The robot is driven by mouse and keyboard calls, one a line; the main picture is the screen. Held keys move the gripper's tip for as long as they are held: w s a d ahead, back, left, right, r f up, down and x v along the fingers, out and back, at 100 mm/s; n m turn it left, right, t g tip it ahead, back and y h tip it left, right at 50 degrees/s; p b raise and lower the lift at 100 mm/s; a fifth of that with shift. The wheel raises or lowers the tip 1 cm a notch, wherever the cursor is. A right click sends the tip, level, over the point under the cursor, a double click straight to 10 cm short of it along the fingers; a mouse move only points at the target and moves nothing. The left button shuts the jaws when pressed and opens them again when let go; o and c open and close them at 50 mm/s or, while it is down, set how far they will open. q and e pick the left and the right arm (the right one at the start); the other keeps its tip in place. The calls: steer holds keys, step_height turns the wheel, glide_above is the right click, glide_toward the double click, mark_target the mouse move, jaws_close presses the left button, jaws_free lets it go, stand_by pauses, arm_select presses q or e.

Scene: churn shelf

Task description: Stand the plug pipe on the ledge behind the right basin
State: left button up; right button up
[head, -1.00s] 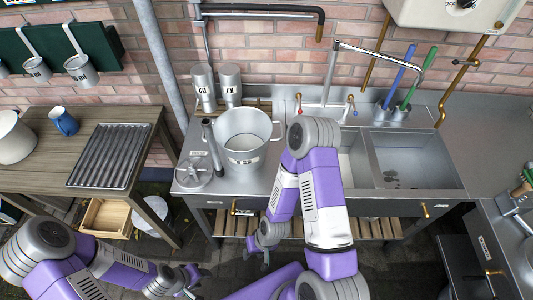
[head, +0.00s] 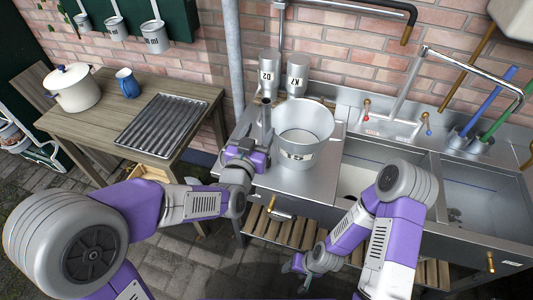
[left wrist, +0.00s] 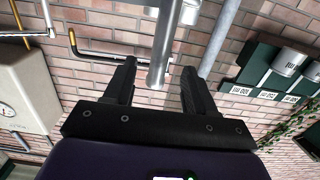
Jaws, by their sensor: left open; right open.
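The plug pipe (head: 266,120), a grey upright tube, stands on the left drainboard beside the large metal pot. My left gripper (head: 246,152) is at its near left side, open. In the left wrist view the pipe (left wrist: 163,45) rises between the two open fingers (left wrist: 160,85); no grip on it shows. The right basin (head: 485,208) is at the right. The ledge (head: 508,160) behind it is a steel strip against the wall. My right gripper (head: 296,264) is open and empty, low in front of the sink unit.
The pot (head: 303,130) stands close right of the pipe, with metal canisters (head: 296,78) behind. A tap (head: 400,115) rises behind the left basin (head: 370,180). Right of the cups, the ledge looks bare.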

mark_target(265, 114)
arm_select(q)
steer(key=shift+w+d+r+t, duration=0.15)
steer(key=shift+r, duration=0.3)
steer(key=shift+w+d+r+t, duration=0.15)
steer(key=shift+r, duration=0.3)
steer(key=x, duration=0.6)
steer(key=shift+w+a, duration=0.1)
steer(key=shift+w, duration=0.35)
jaws_close()
